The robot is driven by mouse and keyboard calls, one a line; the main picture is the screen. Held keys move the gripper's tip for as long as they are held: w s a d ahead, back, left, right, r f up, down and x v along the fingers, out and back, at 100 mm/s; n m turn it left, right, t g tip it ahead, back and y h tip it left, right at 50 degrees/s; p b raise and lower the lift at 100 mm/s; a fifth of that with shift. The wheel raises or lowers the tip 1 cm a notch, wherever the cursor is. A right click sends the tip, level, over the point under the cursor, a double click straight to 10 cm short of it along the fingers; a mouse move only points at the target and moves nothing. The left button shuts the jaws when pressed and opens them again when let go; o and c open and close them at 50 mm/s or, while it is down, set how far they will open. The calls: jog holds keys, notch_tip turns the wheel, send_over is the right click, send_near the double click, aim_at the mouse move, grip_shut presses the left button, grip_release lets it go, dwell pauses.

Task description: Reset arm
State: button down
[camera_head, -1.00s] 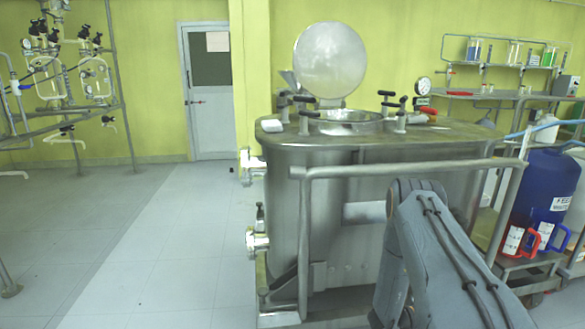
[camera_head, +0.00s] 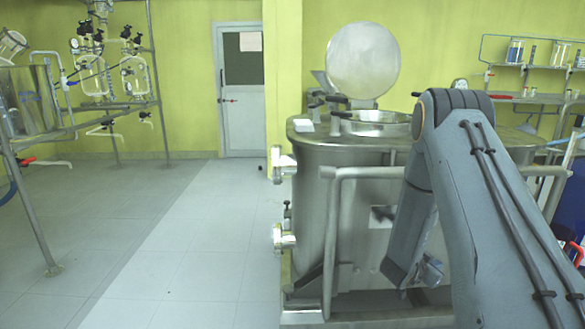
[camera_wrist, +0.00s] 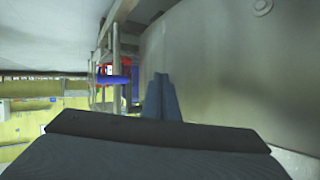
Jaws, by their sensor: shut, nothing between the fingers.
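My arm rises at the right of the head view, with its elbow up in front of the steel tank (camera_head: 345,225). Its lower part hangs down beside the tank's side wall. My gripper (camera_wrist: 161,88) shows in the wrist view as two narrow blue-grey fingers close together with nothing between them. The tank's curved metal wall fills the right of that view, close to the fingers; I cannot tell the exact gap. In the head view the fingers cannot be made out clearly.
The tank has a round raised lid (camera_head: 363,62) and a metal rail (camera_head: 331,240) in front. A glass reactor rack (camera_head: 117,105) stands at the left. A wall shelf (camera_head: 530,98) and a blue drum (camera_head: 573,215) are at the right. Floor (camera_head: 170,250) left of the tank is clear.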

jog(key=s+a+r+n+y, duration=0.1)
jog(key=a+r+n+y, duration=0.35)
jog(key=a, duration=0.75)
jog(key=s+a+r+n+y, duration=0.1)
jog(key=a+r+n+y, duration=0.4)
jog(key=a, duration=0.6)
jog(key=s+a+r+n+g+y, duration=0.1)
jog(key=s+a+r, duration=0.15)
jog(key=s, duration=0.45)
jog(key=s+a+r+n+g, duration=0.2)
jog(key=s+a, duration=0.2)
jog(key=s, duration=0.3)
jog(key=s+a+r+n+g+y, duration=0.1)
jog(key=s+a+r, duration=0.1)
jog(key=s+a, duration=0.35)
jog(key=s+a+r+n+g, duration=0.3)
jog(key=s+a+n, duration=0.3)
jog(key=s+a, duration=0.9)
jog(key=d+r+m+p, duration=0.3)
jog(key=d+r+p, duration=0.5)
jog(key=r+p, duration=0.3)
jog(key=d+r+m+p, duration=0.3)
jog(key=d+r+p, duration=0.5)
jog(key=r+p, duration=0.3)
jog(key=p, duration=0.3)
jog(key=shift+d+p, duration=0.3)
jog(key=shift+p, duration=0.05)
